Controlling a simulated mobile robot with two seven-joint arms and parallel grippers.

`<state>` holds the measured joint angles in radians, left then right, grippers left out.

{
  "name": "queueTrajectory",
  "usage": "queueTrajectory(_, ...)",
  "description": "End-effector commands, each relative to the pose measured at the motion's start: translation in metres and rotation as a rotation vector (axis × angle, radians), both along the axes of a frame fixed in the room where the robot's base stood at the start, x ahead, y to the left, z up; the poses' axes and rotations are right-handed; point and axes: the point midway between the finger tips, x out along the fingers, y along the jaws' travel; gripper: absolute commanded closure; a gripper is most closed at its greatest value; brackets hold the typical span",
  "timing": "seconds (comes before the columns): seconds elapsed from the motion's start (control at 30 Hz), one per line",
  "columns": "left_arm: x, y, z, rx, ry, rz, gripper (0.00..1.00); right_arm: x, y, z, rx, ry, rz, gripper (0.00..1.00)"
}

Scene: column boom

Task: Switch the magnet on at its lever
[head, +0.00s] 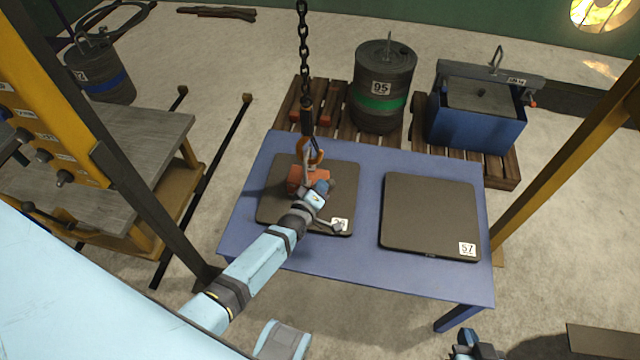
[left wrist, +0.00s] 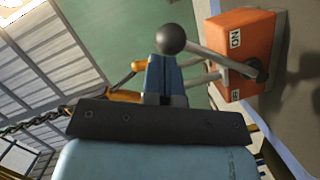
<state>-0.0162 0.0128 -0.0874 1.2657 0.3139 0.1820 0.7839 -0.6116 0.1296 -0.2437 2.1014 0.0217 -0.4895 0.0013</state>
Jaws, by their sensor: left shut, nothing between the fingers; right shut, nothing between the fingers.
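The orange magnet (head: 296,179) hangs by its hook (head: 316,150) and chain (head: 304,40) over the left dark plate (head: 275,215); I cannot tell if it touches. In the left wrist view the magnet (left wrist: 247,42) shows an ON label. Its grey lever (left wrist: 212,54) ends in a dark ball knob (left wrist: 171,39). My left gripper (head: 322,190) is shut and empty beside the magnet. In the left wrist view its blue fingers (left wrist: 164,75) are just below the knob; contact is unclear. My right gripper (head: 474,347) is shut and empty at the bottom edge.
Both plates lie on a blue table (head: 370,160); the right plate (head: 430,215) is marked 57. Behind stand a drum (head: 383,90) marked 95 and a blue bin (head: 475,125) on pallets. A grey-topped bench (head: 130,150) is at left.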

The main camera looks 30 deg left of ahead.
Motion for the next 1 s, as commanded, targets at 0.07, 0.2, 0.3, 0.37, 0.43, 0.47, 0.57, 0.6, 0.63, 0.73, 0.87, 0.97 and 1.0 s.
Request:
queueTrajectory(0.07,0.000,-0.001,-0.002,0.000,0.000,0.000,1.00,0.000,0.000,0.000,0.001,-0.001,-0.001,1.00)
queueTrajectory(0.2,0.000,-0.002,-0.003,-0.001,-0.001,0.000,1.00,0.001,0.001,0.000,0.001,-0.002,-0.001,1.00)
queueTrajectory(0.3,0.001,-0.003,-0.004,-0.002,-0.001,0.000,1.00,0.001,0.001,0.001,0.002,-0.003,-0.001,1.00)
queueTrajectory(0.37,0.001,-0.003,-0.004,-0.002,-0.001,0.000,1.00,0.001,0.001,0.001,0.002,-0.003,-0.001,1.00)
queueTrajectory(0.43,0.001,-0.003,-0.004,-0.003,-0.001,0.000,1.00,0.001,0.001,0.001,0.002,-0.004,-0.001,1.00)
queueTrajectory(0.47,0.001,-0.003,-0.004,-0.003,-0.001,0.000,1.00,0.001,0.001,0.001,0.002,-0.004,-0.001,1.00)
queueTrajectory(0.57,0.001,-0.003,-0.004,-0.003,0.000,-0.001,1.00,0.001,0.001,0.001,0.002,-0.003,0.000,1.00)
queueTrajectory(0.6,0.001,-0.003,-0.004,-0.003,0.000,-0.001,1.00,0.001,0.001,0.001,0.002,-0.003,0.000,1.00)
queueTrajectory(0.63,0.001,-0.003,-0.004,-0.003,0.000,-0.001,1.00,0.001,0.001,0.001,0.002,-0.003,0.000,1.00)
queueTrajectory(0.73,0.001,-0.003,-0.004,-0.003,0.000,-0.001,1.00,0.001,0.001,0.001,0.002,-0.003,0.000,1.00)
queueTrajectory(0.87,0.001,-0.003,0.000,-0.003,0.000,-0.001,1.00,0.002,0.001,0.005,0.003,-0.004,0.000,1.00)
queueTrajectory(0.97,0.001,-0.002,0.007,-0.003,0.000,-0.001,1.00,0.002,0.001,0.011,0.005,-0.004,-0.002,1.00)
queueTrajectory(1.0,0.001,-0.001,0.010,-0.003,-0.001,-0.001,1.00,0.003,0.000,0.013,0.005,-0.003,-0.003,1.00)
